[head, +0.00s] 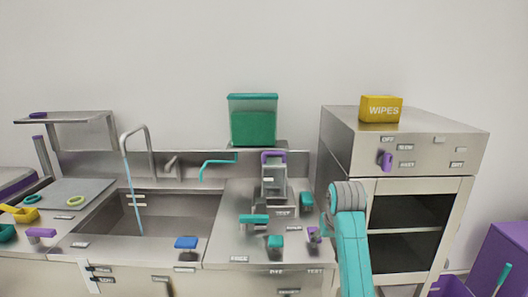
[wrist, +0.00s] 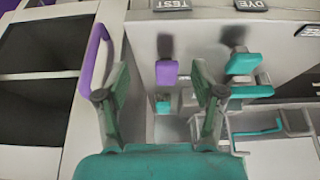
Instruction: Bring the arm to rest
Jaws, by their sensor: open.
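My gripper (wrist: 160,64) shows in the wrist view with its two dark green fingers spread apart. Nothing is held between them. Beyond the gap is a small purple knob (wrist: 166,72) on the steel counter unit, apart from the fingers as far as I can tell. A purple loop handle (wrist: 92,55) rises beside the left finger; whether they touch is unclear. In the head view my teal arm, with its grey ribbed joint, stands at the lower right, in front of the steel cabinet. The gripper itself is not clear there.
The steel cabinet (head: 345,140) with open dark shelves stands right, a yellow WIPES box (head: 381,109) on top. Left are a sink (head: 170,215) with a tall tap (head: 149,150) and a blue block (head: 186,242). A teal bin (head: 253,122) stands on a raised shelf.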

